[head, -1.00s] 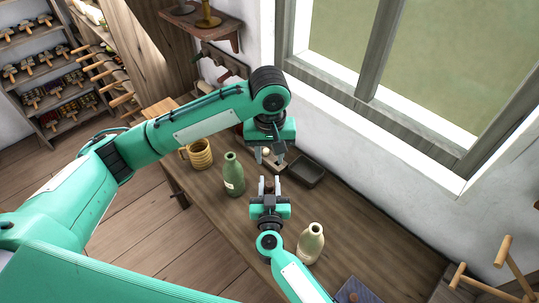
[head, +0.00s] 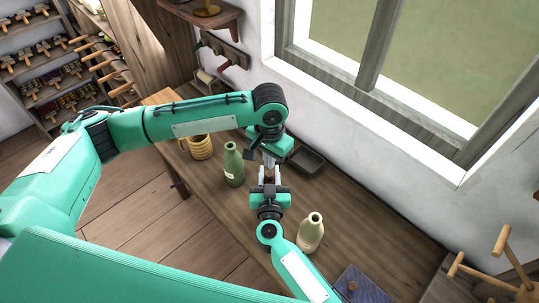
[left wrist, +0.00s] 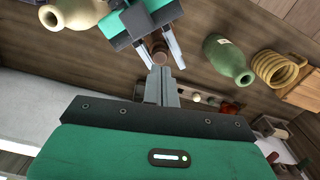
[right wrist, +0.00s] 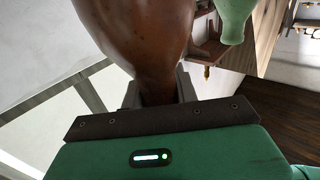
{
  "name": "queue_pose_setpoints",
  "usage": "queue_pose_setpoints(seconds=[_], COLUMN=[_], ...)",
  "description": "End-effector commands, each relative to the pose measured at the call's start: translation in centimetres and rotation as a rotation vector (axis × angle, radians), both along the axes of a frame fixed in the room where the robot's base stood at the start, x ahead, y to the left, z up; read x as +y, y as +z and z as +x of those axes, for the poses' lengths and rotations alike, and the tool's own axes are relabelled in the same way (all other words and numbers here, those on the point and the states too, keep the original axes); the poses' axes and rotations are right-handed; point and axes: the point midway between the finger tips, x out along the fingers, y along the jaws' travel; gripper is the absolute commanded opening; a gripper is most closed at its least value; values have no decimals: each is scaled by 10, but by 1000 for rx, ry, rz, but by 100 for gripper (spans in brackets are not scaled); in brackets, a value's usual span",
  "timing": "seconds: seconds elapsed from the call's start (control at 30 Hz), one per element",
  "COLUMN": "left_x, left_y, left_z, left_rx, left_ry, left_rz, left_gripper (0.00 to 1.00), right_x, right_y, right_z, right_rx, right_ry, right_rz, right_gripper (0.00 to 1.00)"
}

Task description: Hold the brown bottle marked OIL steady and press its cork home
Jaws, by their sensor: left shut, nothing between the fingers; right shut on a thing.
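My right gripper (head: 269,180) is shut on the brown bottle, which fills the top of the right wrist view (right wrist: 145,35); its narrow part is between the fingers. The OIL mark is not visible. In the head view the bottle is mostly hidden by the grippers. My left gripper (head: 268,162) is shut and empty. In the left wrist view its closed fingertips (left wrist: 162,72) are right by the round brown end (left wrist: 158,46) between the right gripper's fingers. I cannot tell whether they touch, and the cork does not show clearly apart from the bottle.
A green bottle (head: 234,166) and a ribbed yellow mug (head: 200,147) stand left of the grippers. A cream bottle (head: 311,233) stands to the right, near a blue mat (head: 362,288). A dark tray (head: 306,162) lies by the window wall.

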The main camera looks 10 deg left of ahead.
Motion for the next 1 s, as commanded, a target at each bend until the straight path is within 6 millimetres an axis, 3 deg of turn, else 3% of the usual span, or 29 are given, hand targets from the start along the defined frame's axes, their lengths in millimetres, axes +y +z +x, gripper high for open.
queue_pose_setpoints(seconds=[0.3,1.0], left_x=[0,0], left_y=[-24,-24], left_z=[0,0], left_rx=[0,0], left_ry=[1,1], left_rz=[1,1], left_gripper=[0,0], right_x=[0,0], right_y=[-1,-1], right_z=[0,0], right_rx=[2,2], right_ry=[0,0], right_rz=[-1,-1], right_gripper=[0,0])
